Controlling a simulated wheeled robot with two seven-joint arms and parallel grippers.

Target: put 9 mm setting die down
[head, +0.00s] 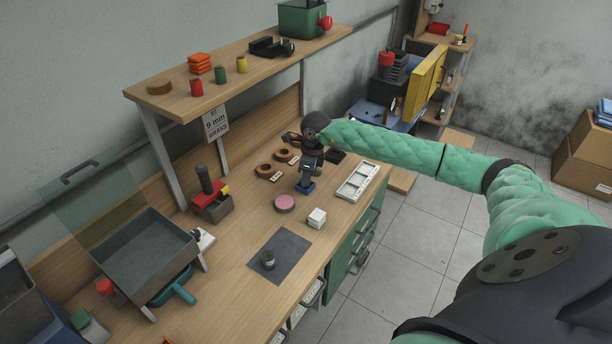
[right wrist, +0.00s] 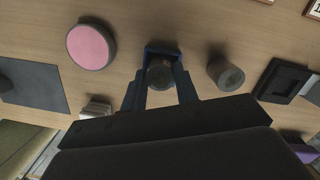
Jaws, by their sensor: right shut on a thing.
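My right gripper (head: 305,188) is low over the middle of the workbench, its blue fingertips near the wooden top. In the right wrist view its blue fingers (right wrist: 160,72) are shut on a round, dark metal piece, which I take to be the 9 mm setting die (right wrist: 160,76). Whether the die touches the bench I cannot tell. In the head view the gripper hides it. A second grey metal cylinder (right wrist: 226,75) stands apart, beside the fingers, in the right wrist view. My left gripper is not in view.
A pink-topped disc (head: 285,202), white block (head: 316,217) and white compartment tray (head: 357,181) are near the gripper. A grey mat (head: 289,252) bears a small dark cylinder (head: 268,260). Brown rings (head: 267,170) lie behind, and a red-and-black press (head: 211,203) stands left. Bare wood lies between them.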

